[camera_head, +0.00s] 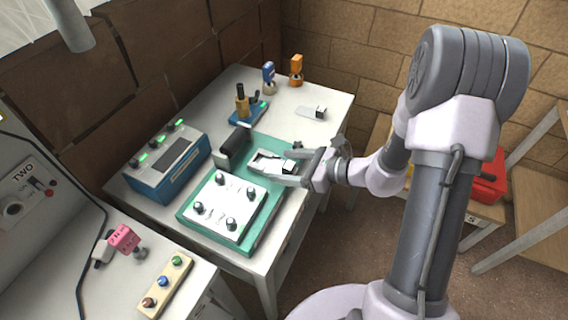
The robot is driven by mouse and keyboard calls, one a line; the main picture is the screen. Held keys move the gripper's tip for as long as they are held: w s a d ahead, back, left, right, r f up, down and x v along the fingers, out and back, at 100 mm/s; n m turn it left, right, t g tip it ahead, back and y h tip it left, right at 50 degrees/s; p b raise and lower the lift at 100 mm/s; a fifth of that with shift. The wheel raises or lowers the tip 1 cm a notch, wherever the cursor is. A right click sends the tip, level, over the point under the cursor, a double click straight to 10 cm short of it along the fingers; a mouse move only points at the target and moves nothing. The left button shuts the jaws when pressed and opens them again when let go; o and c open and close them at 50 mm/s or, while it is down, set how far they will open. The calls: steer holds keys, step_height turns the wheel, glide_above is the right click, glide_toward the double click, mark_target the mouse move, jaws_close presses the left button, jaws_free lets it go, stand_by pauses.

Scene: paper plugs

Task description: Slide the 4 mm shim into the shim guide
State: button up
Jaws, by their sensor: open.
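A flat pale piece with a white block-like end (266,161) lies on the green mat (257,141), between and beyond the fingers of my gripper (287,167). It may be a shim lying in or at the guide; I cannot tell shim from guide here. My gripper is open, with one finger on each side of the white end; contact is not clear. A similar flat grey piece with a white and dark end (313,112), looking like another shim, lies on the white table farther back. No thickness marks are readable.
On the table (330,128) stand a blue box with green lights (169,163), a white panel with several knobs (224,207), a dark block (234,147), a blue stand (248,108), and blue (269,78) and orange (296,71) items. The table's right back corner is clear.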

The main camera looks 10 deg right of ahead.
steer(key=shift+s+d, duration=0.7)
steer(key=shift+d, duration=0.25)
steer(key=shift+s+d, duration=0.7)
steer(key=shift+d, duration=0.25)
steer(key=shift+c, duration=0.4)
